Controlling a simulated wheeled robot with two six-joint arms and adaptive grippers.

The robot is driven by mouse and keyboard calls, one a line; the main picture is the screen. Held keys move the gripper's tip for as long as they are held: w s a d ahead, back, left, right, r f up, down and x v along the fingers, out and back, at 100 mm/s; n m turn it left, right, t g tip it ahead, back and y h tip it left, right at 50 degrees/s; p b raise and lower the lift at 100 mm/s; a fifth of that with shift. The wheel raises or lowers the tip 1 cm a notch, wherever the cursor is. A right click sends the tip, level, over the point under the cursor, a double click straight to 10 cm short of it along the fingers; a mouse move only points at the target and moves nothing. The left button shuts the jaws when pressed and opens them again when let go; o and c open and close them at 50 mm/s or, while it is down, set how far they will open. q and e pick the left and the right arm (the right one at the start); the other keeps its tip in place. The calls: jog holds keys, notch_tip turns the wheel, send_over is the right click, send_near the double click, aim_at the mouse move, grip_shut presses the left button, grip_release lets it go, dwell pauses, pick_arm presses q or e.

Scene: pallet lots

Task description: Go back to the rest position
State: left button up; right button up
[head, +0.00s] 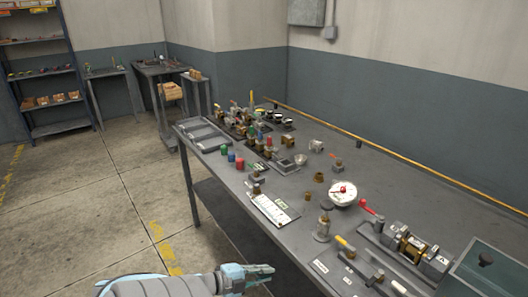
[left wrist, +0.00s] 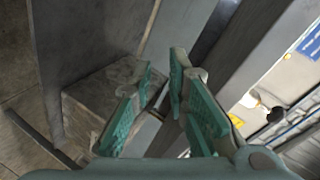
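My left gripper (head: 262,273) is at the bottom of the head view, in front of the near edge of the workbench (head: 237,172). The left wrist view shows its two teal-padded fingers (left wrist: 161,75) apart, with a narrow gap and nothing held between them. Behind them are the floor and grey metal parts. My right gripper is not in view.
On the workbench are a white gauge (head: 343,193) with red on it, a white labelled plate (head: 269,211), a grey tray (head: 203,135) and several small fittings. Open floor (head: 90,215) lies to the left.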

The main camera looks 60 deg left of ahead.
pick_arm(q)
jog(key=shift+s+f, duration=0.1)
jog(key=shift+s, duration=0.15)
jog(key=shift+w, duration=0.15)
jog(key=s+a+f+n+g+y, duration=0.1)
jog(key=s+f+n+g+y, duration=0.1)
jog(key=s+f+n+g, duration=0.45)
jog(key=s+a+f+n+g+y, duration=0.1)
jog(key=s+a+f+n+y, duration=0.15)
jog(key=s+f, duration=0.8)
jog(key=s+d+f+n+g+h, duration=0.1)
jog(key=s+d+f+g, duration=0.1)
jog(key=s+d+f, duration=0.3)
jog(key=s+d+f+n+g, duration=0.1)
jog(key=s+d+f+n, duration=0.1)
jog(key=d, duration=0.6)
jog(key=s+d+f+n+g+h, duration=0.1)
jog(key=s+d+f+g, duration=0.1)
jog(key=s+d+f, duration=0.3)
jog(key=w+d+r, duration=0.1)
jog(key=w+d, duration=0.1)
jog(key=d, duration=0.5)
jog(key=shift+w+h, duration=0.3)
jog(key=shift+h, duration=0.15)
